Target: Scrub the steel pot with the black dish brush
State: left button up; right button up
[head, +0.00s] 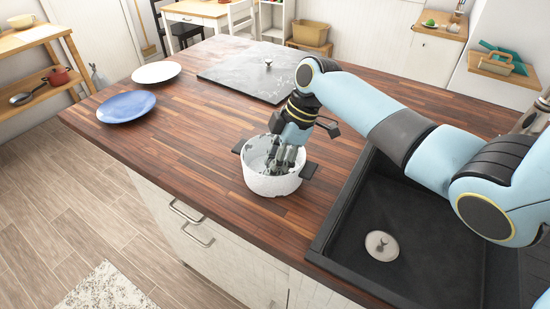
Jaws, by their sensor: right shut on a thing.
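The steel pot (268,185) stands upright on the wooden countertop near its front edge, left of the sink. It looks pale with grey patches and has two black side handles. My right gripper (281,160) reaches down into the pot's opening from above, its fingers inside the rim. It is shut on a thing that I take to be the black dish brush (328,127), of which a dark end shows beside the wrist. The brush head is hidden, so I cannot tell whether it touches the pot. My left gripper is out of view.
A black sink (350,215) with a round drain lies right of the pot. A blue plate (126,106) and a white plate (156,72) rest at the far left of the counter. A dark cooktop (235,78) lies behind. Counter between plates and pot is clear.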

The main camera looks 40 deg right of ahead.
jog(key=w+b, duration=0.1)
jog(key=w+d+b, duration=0.1)
jog(key=w, duration=0.2)
jog(key=shift+d+f+b, duration=0.1)
jog(key=shift+d+b, duration=0.15)
jog(key=shift+b, duration=0.15)
jog(key=shift+w+d+b, duration=0.25)
jog(key=shift+w+b, duration=0.25)
jog(key=shift+w, duration=0.15)
jog(key=shift+w+d+b, duration=0.25)
jog(key=shift+w+b, duration=0.25)
jog(key=shift+w, duration=0.1)
jog(key=shift+r, duration=0.2)
jog(key=shift+s+p, duration=0.15)
jog(key=shift+p, duration=0.15)
jog(key=s+p, duration=0.4)
jog(key=shift+d, duration=0.3)
jog(key=shift+s+d+p, duration=0.1)
jog(key=shift+s+p, duration=0.65)
jog(key=shift+s, duration=0.4)
jog(key=shift+s+f, duration=0.2)
